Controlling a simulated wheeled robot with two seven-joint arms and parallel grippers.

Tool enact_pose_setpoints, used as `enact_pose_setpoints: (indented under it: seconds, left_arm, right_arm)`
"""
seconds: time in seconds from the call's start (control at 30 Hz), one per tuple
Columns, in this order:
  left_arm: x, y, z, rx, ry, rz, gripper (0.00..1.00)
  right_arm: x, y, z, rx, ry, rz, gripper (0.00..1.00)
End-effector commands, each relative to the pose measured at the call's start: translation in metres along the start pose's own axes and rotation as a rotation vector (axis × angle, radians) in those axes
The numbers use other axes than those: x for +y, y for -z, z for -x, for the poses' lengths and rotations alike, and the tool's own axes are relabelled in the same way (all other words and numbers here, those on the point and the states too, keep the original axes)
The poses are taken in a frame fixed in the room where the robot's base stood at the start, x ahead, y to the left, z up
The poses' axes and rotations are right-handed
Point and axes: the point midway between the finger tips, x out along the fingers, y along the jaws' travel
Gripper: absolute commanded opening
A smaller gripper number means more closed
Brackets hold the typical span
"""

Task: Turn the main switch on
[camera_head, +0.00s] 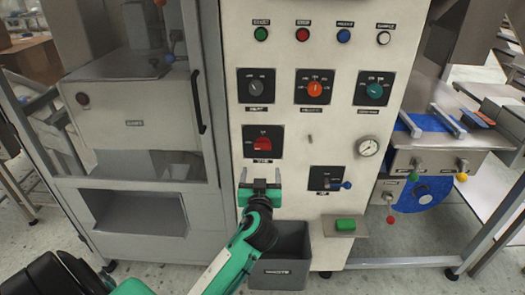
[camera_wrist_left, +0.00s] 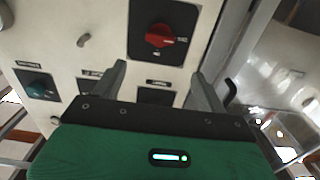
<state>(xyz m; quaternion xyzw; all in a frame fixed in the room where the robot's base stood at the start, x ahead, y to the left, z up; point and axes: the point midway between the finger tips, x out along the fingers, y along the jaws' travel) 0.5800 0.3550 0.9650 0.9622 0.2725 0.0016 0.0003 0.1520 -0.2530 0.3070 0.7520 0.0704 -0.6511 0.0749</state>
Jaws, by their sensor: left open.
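A red rotary switch (camera_head: 263,143) on a black square plate sits low on the left of the cream control panel (camera_head: 311,205). I take it as the main switch; its small label is not legible to me. My left gripper (camera_head: 260,172) is just below it in the head view, open and empty, with its fingers pointing at the panel. The left wrist view shows the red switch (camera_wrist_left: 160,37) at the top, beyond and between the fingertips of the gripper (camera_wrist_left: 158,75), apart from them. My right gripper is not in view.
Grey (camera_head: 255,88), orange (camera_head: 315,88) and teal (camera_head: 374,90) knobs sit above. A blue-tipped lever (camera_head: 346,185), a gauge (camera_head: 369,147) and a green button (camera_head: 346,225) are to the right. A grey bin (camera_head: 297,240) stands below. A door handle (camera_head: 197,102) is left.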

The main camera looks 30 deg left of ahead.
Motion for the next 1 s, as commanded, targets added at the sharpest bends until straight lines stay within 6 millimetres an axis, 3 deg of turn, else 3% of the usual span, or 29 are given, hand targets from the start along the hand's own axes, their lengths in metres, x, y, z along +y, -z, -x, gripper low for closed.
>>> enact_pose_setpoints:
  seconds: [0.6, 0.8, 1.0]
  left_arm:
    - [0.001, 0.001, -0.113, -0.002, -0.001, -0.004, 0.75]
    - [0.001, -0.001, -0.129, -0.003, -0.002, -0.002, 0.75]
    - [0.001, -0.002, -0.132, -0.003, -0.002, -0.002, 0.75]
  right_arm:
    - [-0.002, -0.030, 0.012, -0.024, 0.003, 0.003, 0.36]
    - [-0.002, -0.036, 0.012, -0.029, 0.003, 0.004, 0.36]
    - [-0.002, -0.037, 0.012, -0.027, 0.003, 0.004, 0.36]
